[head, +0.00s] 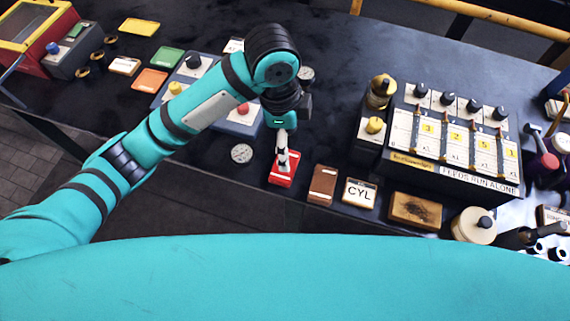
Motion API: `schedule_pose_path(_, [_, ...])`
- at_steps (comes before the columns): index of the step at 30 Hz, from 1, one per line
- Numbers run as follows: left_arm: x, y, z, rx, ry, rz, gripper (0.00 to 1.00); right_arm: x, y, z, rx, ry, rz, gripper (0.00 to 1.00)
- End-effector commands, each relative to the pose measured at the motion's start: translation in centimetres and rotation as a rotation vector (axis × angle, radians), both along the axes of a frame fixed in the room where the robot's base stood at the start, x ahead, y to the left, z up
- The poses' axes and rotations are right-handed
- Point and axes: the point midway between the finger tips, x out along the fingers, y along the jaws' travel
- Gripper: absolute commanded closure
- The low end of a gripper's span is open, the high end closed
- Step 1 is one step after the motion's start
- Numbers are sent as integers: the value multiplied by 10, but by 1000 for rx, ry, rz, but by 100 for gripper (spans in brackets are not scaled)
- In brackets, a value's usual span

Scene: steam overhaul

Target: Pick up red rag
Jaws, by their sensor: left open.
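A small flat red item (277,182), which looks like the red rag, lies near the front edge of the dark table. My left gripper (283,165) points down right over it, with its narrow fingers covering the item's middle. The gripper is open. I cannot tell whether the fingertips touch the red item or stand just above it. My right gripper is not in view.
A brown block (322,185), a CYL card (359,193) and a wooden block (415,210) lie to the right. A switch panel (455,150) stands behind them. A round dial (241,153) lies to the left. A blue-grey button box (240,120) is behind my arm.

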Motion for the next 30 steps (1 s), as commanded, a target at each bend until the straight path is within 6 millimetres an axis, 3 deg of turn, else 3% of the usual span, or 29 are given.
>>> schedule_pose_path(3, [10, 10, 14, 89, -11, -81, 0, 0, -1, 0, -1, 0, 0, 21])
schedule_pose_path(8, [13, 16, 16, 134, -6, -121, 0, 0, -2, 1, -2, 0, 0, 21])
schedule_pose_path(24, [12, 16, -86, 134, -4, -119, 0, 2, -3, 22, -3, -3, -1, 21])
schedule_pose_path(30, [13, 15, -102, 132, -7, -120, 0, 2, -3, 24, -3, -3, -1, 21])
